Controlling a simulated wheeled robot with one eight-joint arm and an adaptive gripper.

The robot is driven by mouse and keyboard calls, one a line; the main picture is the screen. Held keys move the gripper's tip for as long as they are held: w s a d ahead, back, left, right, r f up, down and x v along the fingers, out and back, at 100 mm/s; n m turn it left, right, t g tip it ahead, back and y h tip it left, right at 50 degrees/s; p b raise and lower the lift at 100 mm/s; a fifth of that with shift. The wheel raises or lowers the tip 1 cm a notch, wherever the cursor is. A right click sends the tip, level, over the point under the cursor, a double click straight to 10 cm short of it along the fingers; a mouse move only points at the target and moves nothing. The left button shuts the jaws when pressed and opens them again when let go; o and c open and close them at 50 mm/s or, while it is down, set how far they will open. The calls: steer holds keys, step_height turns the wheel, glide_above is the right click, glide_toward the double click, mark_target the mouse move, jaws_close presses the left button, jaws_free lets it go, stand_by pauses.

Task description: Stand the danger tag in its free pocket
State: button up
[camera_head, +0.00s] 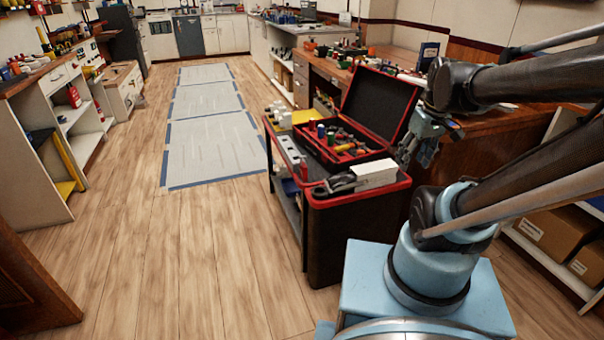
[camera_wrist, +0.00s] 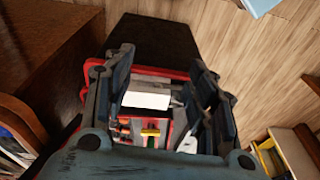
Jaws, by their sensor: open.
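I cannot pick out the danger tag or its free pocket for certain in either view. In the head view, my gripper (camera_head: 422,140) hangs beside the right side of a black and red tool cart (camera_head: 345,235). In the wrist view, my gripper (camera_wrist: 163,75) has its fingers spread, with nothing held between them. A white block (camera_head: 376,173) lies on the near end of the cart top. It also shows between the fingers in the wrist view (camera_wrist: 147,98), apparently beyond them. A dark rounded item (camera_head: 341,184) lies left of the block.
An open case (camera_head: 382,105) with a raised lid stands on the cart, holding several coloured tools. A pale strip (camera_head: 290,152) runs along the cart's left edge. A wooden workbench (camera_head: 480,150) stands close on the right. Wooden floor (camera_head: 190,250) is clear on the left.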

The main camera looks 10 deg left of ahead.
steer(key=w+a+r+n+g+y, duration=0.1)
steer(key=w+a+r+n, duration=0.2)
steer(key=w+a+n, duration=0.3)
steer(key=n+g+y, duration=0.2)
steer(key=n+g, duration=0.1)
steer(key=n, duration=0.9)
glide_above(302, 165)
steer(key=w+d, duration=0.4)
steer(key=d, duration=0.2)
step_height(302, 165, down, 5)
steer(key=shift+x, duration=8.85)
steer(key=c, duration=0.9)
steer(key=shift+r, duration=0.15)
